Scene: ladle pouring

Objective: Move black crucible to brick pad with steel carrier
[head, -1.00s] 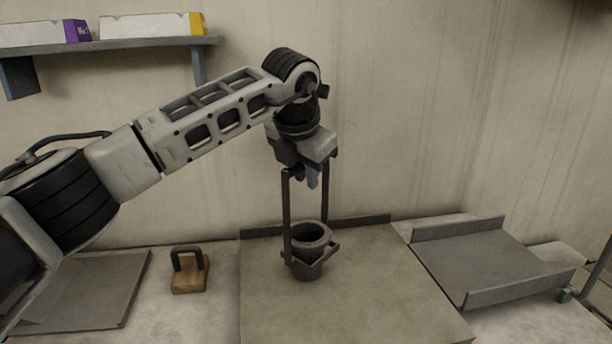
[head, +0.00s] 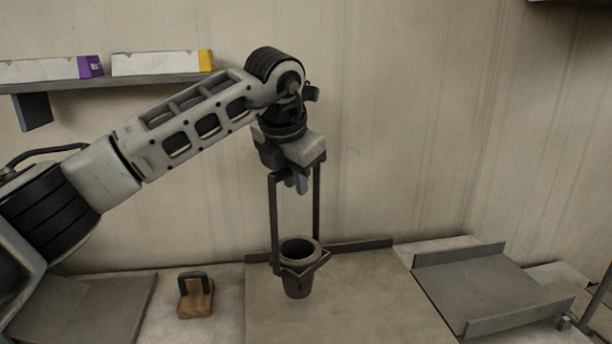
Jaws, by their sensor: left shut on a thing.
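The black crucible (head: 298,284) is a dark, open-topped cup in the middle of the head view, upright over a large pale slab. The steel carrier (head: 317,215) has two long dark rods reaching down to a frame around the crucible's upper part. My left gripper (head: 297,180) is shut on the top of the carrier, above the crucible. I cannot tell whether the crucible's base touches the slab (head: 375,300) or hangs just above it. No surface shows a clear brick pattern, so I cannot tell which is the brick pad. My right gripper is not in view.
A grey tray with raised edges (head: 490,285) is at the right. A wooden block with a black handle (head: 196,298) stands left of the slab. A flat grey plate (head: 85,305) is at far left. A wall shelf (head: 150,83) holds boxes behind my arm.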

